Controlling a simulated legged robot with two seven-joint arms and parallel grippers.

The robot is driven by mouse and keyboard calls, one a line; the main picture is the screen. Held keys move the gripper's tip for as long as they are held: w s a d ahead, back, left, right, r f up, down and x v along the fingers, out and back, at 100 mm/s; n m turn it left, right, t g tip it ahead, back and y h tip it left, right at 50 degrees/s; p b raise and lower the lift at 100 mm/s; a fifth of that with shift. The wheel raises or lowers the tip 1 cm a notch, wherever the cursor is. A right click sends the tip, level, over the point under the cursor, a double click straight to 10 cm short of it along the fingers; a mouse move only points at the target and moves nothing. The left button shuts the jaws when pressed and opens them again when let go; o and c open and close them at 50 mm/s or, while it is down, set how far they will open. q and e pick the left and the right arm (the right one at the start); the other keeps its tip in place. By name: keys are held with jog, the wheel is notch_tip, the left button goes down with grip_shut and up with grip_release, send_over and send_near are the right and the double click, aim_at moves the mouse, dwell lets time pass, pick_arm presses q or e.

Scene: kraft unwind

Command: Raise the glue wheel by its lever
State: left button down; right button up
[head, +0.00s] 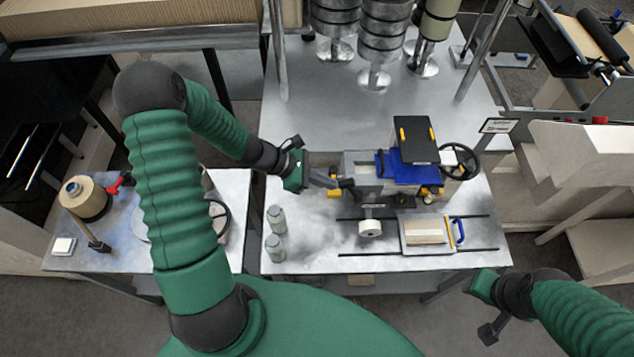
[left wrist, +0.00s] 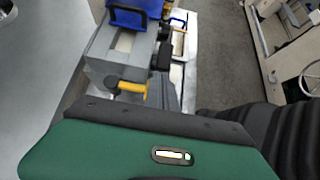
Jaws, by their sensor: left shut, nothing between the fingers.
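A grey and blue machine (head: 405,172) stands on the metal table, with a black box on top. A yellow-handled lever (head: 335,194) sticks out of its left side; a yellow handle with a dark knob also shows in the left wrist view (left wrist: 132,88). My left gripper (head: 333,183) is shut and empty, its fingertips right by this lever; I cannot tell whether they touch. A small white wheel (head: 370,228) sits in front of the machine; I cannot tell whether it is the glue wheel. My right gripper (head: 474,283) is at the lower right, its fingers unclear, away from the machine.
Two small grey-green bottles (head: 276,232) stand left of the machine. A board with a blue handle (head: 424,232) lies at the front right between dark rails. A black handwheel (head: 460,161) is on the machine's right. Metal roller stacks (head: 383,40) stand behind. The table's middle back is clear.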

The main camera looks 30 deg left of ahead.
pick_arm(q)
jog(key=w+d+r, duration=0.1)
jog(key=d, duration=0.1)
jog(key=w+d+r, duration=0.1)
jog(key=w+d, duration=0.1)
jog(key=w+d+r, duration=0.1)
jog(key=d, duration=0.1)
jog(key=shift+w+d+r, duration=0.1)
jog(key=shift+w+r, duration=0.1)
jog(key=shift+r, duration=0.05)
jog(key=shift+w+d, duration=0.15)
jog(key=shift+d, duration=0.1)
jog(key=shift+d+r, duration=0.15)
jog(key=shift+d, duration=0.1)
jog(key=shift+w+a, duration=0.1)
pick_arm(e)
jog(key=shift+a+r, duration=0.2)
jog(key=shift+a, duration=0.5)
pick_arm(q)
jog(key=shift+d+r, duration=0.1)
jog(key=shift+d, duration=0.15)
